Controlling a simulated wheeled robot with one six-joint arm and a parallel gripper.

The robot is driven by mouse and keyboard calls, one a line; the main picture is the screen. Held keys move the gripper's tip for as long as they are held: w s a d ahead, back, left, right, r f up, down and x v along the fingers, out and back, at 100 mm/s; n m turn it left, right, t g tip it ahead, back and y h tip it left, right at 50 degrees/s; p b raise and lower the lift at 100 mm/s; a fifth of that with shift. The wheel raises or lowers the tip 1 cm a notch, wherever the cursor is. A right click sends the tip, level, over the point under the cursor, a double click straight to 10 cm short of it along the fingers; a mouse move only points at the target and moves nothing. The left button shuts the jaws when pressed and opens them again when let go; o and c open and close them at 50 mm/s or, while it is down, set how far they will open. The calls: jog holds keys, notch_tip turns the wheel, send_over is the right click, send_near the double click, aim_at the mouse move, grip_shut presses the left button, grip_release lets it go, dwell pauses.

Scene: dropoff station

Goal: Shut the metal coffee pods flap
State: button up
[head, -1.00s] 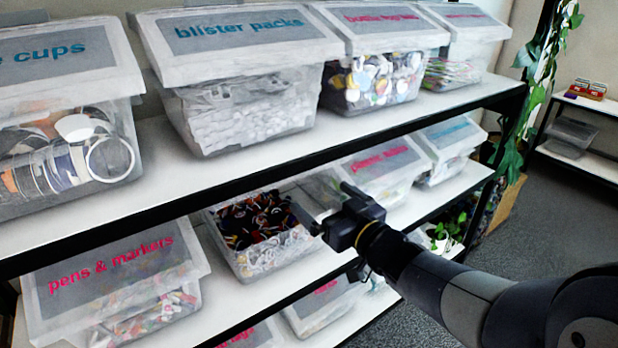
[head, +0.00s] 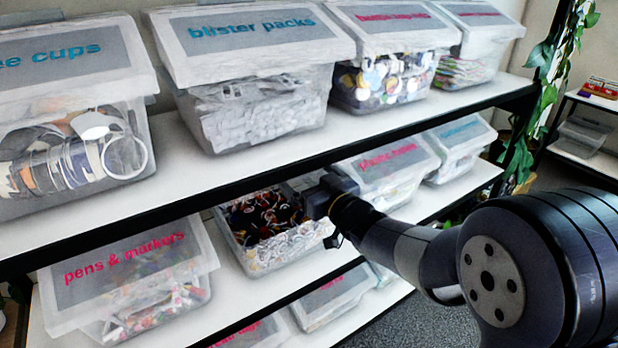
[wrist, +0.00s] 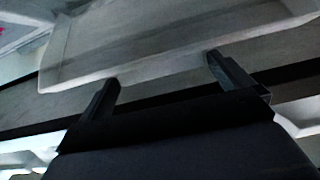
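The open clear bin (head: 235,252) stands on the lower shelf and holds dark and coloured pods above pale pieces. No label shows on it, so I cannot confirm its name. A pale flap (head: 304,182) shows at its back right, raised and partly hidden by my gripper (head: 312,206). In the head view my gripper is over the bin's right side, its fingertips hard to make out. In the wrist view my gripper (wrist: 168,80) has its two fingers wide apart with nothing between them. A pale, rimmed panel (wrist: 150,45), apparently the flap, lies just beyond the fingertips; contact is unclear.
The upper shelf edge (head: 200,202) runs just above my gripper. The pens & markers bin (head: 135,270) stands to the left, and a closed pink-labelled bin (head: 392,170) to the right. The blister packs bin (head: 255,110) sits above. More closed bins stand below.

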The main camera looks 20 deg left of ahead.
jog(key=c, duration=1)
jog(key=shift+w+a+f+t+y+b, duration=0.1)
jog(key=shift+f+t+y+b, duration=0.85)
jog(key=shift+f+b, duration=4.2)
jog(key=shift+a+f+t+y+b, duration=0.1)
jog(key=shift+f+t+y+b, duration=1.2)
jog(key=shift+b, duration=7.3)
jog(key=shift+w+a+f+t+y+b, duration=0.2)
jog(key=shift+f+y+b, duration=0.55)
jog(key=shift+f+b, duration=4.6)
jog(key=shift+c, duration=0.2)
notch_tip(320, 180, up, 3)
jog(key=b, duration=0.3)
jog(key=shift+s+f, duration=0.1)
jog(key=shift+f, duration=0.1)
jog(key=o, duration=1.1)
jog(key=shift+f, duration=0.1)
jog(key=shift+c, duration=0.2)
jog(key=shift+o, duration=0.2)
jog(key=shift+r, duration=0.25)
jog(key=shift+d, duration=0.1)
